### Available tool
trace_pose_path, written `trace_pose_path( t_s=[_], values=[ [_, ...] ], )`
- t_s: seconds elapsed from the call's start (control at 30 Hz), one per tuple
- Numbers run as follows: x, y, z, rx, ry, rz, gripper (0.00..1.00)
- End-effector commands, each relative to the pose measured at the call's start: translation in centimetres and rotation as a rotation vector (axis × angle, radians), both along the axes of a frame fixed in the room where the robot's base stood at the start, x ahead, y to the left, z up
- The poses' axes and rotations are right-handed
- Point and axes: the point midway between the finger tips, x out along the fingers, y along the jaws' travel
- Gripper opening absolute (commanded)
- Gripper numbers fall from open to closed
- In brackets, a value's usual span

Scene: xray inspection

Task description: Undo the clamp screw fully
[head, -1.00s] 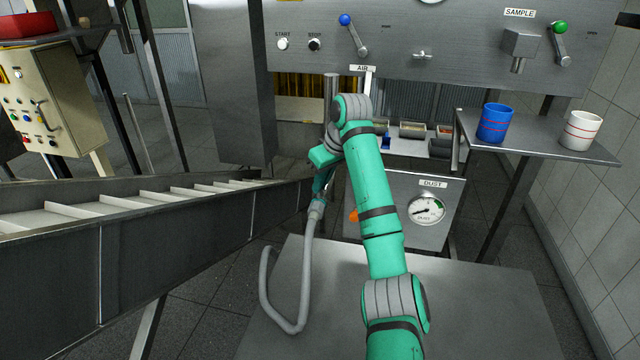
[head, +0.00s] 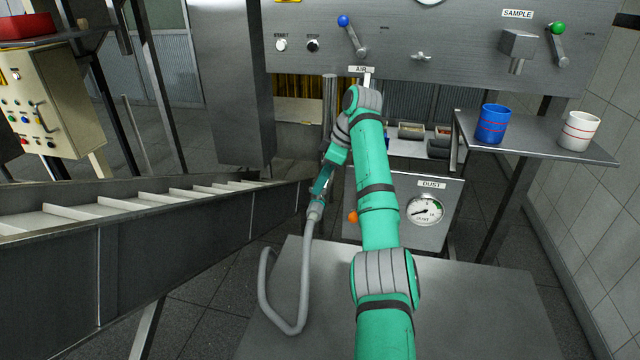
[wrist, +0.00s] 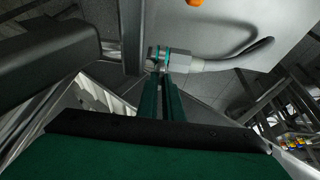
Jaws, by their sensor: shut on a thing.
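My gripper (wrist: 160,92) is shut on the grey end fitting of a hose (wrist: 190,64), beside a teal ring. In the head view the hose (head: 303,290) hangs from my gripper and loops down near the metal table. A small wing-shaped screw (head: 421,57) sits on the upper steel panel, well away from my gripper. An orange knob (head: 352,217) is on the left side of the dust box, right of the hose end; part of it shows in the wrist view (wrist: 195,3). I cannot tell for certain which is the clamp screw. The fingertips' contact is small and partly hidden.
A conveyor trough (head: 150,235) runs close on the left. The dust box (head: 395,190) with its gauge stands behind my arm. A shelf (head: 590,150) with a blue mug (head: 493,124) and a white mug (head: 579,131) is at right. The metal table (head: 470,310) is bare at right.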

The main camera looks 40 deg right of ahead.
Motion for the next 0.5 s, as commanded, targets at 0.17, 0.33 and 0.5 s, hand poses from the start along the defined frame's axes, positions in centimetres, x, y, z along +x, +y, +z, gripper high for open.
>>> trace_pose_path(
  t_s=[0.17,0.33,0.5],
  values=[
    [-0.05,-0.11,0.12,-0.001,-0.002,0.009,0.0],
    [-0.04,-0.12,0.13,-0.001,-0.002,0.009,0.0],
    [-0.04,-0.11,0.14,-0.001,-0.002,0.009,0.2]
  ],
)
